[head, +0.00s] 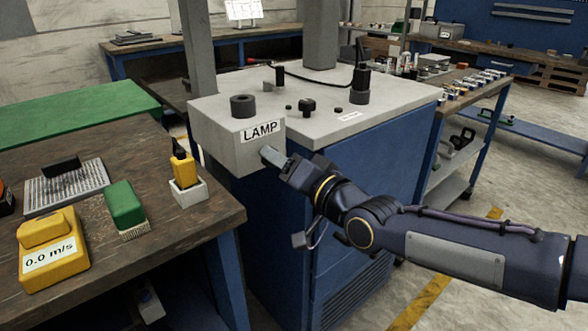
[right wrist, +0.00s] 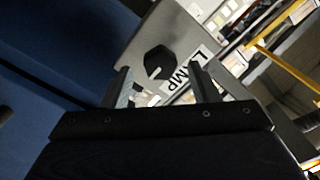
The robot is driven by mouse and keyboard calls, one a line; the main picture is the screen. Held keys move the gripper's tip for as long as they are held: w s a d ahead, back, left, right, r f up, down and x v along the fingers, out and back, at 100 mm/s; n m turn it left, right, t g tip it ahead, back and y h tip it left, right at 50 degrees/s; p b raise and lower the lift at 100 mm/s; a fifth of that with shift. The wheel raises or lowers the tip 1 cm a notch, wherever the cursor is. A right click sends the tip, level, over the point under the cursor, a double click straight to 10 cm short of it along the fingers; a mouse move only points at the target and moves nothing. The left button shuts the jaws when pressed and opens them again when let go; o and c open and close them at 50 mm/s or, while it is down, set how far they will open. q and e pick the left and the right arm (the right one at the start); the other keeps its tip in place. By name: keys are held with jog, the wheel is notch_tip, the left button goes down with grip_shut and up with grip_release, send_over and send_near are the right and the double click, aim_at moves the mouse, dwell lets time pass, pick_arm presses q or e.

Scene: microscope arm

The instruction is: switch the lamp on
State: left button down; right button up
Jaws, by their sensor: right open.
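A grey control box (head: 222,148) on a blue cabinet carries a white label reading LAMP (head: 262,131). In the right wrist view a black knob (right wrist: 158,62) with a pale mark sits on the box's grey face, beside the LAMP label (right wrist: 188,80). In the head view this knob is hidden, apparently behind my right gripper (head: 273,156). My right gripper is open and points at the face just below the label. In its wrist view the knob shows beyond and between the two fingertips; contact cannot be told. My left gripper is not in view.
The box top bears black knobs (head: 243,105) and a grey column (head: 320,35). At left, a wooden bench (head: 150,248) holds a yellow meter (head: 52,258), a green block (head: 124,204) and a yellow-black device (head: 184,168). Floor shows at right.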

jog(key=p+v, duration=0.2)
jog(key=v, duration=0.3)
jog(key=shift+s+d, duration=0.2)
jog(key=shift+s, duration=0.15)
jog(key=s+d+f+m+g+h, duration=0.1)
jog(key=s+d+f+g+h, duration=0.1)
jog(key=s+d+f+h, duration=0.4)
jog(key=s+d+f+g+h, duration=0.25)
jog(key=d+f, duration=0.25)
jog(key=d, duration=0.3)
jog(key=s+d+f+n+g+y, duration=0.1)
jog(key=s+f+g, duration=0.15)
jog(key=s, duration=0.45)
jog(key=s+f+g+y, duration=0.15)
jog(key=s+f, duration=0.25)
jog(key=s, duration=0.4)
notch_tip(320, 180, up, 23)
jog(key=p, duration=2.3)
jog(key=shift+w+d+f+h, duration=0.2)
jog(key=shift+w+d+h, duration=0.05)
jog(key=shift+d+h, duration=0.15)
